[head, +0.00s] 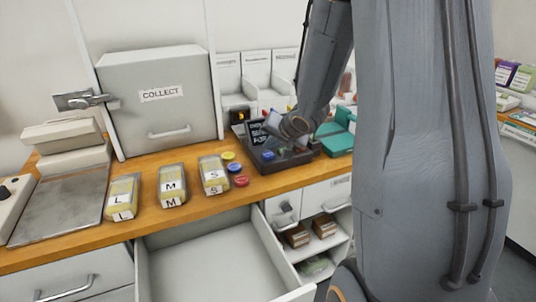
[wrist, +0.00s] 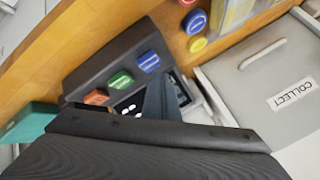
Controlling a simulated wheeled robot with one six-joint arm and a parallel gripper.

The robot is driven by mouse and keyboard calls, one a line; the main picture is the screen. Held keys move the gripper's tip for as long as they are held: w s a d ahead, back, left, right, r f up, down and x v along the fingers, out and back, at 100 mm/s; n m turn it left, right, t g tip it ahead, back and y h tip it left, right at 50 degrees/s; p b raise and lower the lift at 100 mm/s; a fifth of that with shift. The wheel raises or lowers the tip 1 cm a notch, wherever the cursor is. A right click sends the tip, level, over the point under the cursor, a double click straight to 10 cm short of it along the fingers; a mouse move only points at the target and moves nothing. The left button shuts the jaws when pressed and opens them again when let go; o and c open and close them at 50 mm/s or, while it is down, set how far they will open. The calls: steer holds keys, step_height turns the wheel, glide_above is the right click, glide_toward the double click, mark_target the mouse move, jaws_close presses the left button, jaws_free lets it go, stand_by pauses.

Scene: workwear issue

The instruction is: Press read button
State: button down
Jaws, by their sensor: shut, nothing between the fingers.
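A dark console (head: 268,166) stands on the wooden counter, with a small lettered screen at its back. The wrist view shows its sloped panel (wrist: 110,62) with an orange button (wrist: 96,97), a green button (wrist: 121,79) and a blue button (wrist: 149,62). Their labels are too small to read, so I cannot tell which is the read button. My gripper (wrist: 160,88) is shut and empty, over the console beside the blue and green buttons. I cannot tell whether it touches anything. In the head view my arm hides part of the console.
Yellow packs (head: 172,186) marked L, M and S and several round coloured discs (head: 235,167) lie left of the console. A grey COLLECT box (head: 160,120) stands behind. A teal object (head: 334,138) is to the right. An open drawer (head: 210,262) juts out below.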

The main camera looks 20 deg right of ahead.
mark_target(270, 155)
steer(key=shift+f, duration=0.1)
stand_by(0.5)
steer(key=shift+f, duration=0.35)
steer(key=shift+f, duration=0.5)
stand_by(0.7)
steer(key=shift+r, duration=0.15)
steer(key=shift+r+p, duration=0.8)
steer(key=shift+p, duration=0.3)
step_height(270, 155, up, 5)
steer(key=p, duration=0.6)
stand_by(0.8)
